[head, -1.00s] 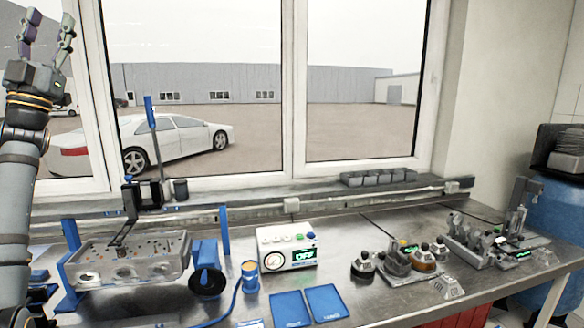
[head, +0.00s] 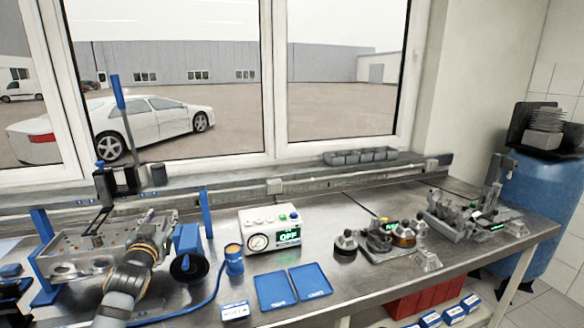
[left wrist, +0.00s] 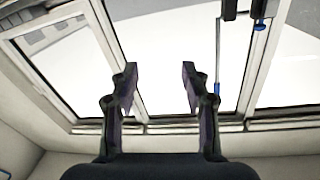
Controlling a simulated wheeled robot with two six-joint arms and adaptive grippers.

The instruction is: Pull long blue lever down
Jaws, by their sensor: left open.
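The long blue lever (head: 118,92) stands nearly upright, leaning slightly left, with a blue grip on a thin rod above a black mount (head: 120,182) behind the metal engine block (head: 75,268). My left gripper (head: 162,218) is in front of and below the lever, over the right part of the block, seen small and end-on. In the left wrist view its two fingers (left wrist: 159,75) are apart with nothing between them. That view looks inverted; the lever's blue grip (left wrist: 217,88) hangs right of the fingers, not touching them. My right gripper is not seen.
Blue posts (head: 206,212) stand beside the block. A gauge box (head: 271,232) with a green OFF display, a blue cup (head: 234,260) and blue trays (head: 275,291) lie to the right. Grey fixtures (head: 395,238) stand further right. The window is behind the bench.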

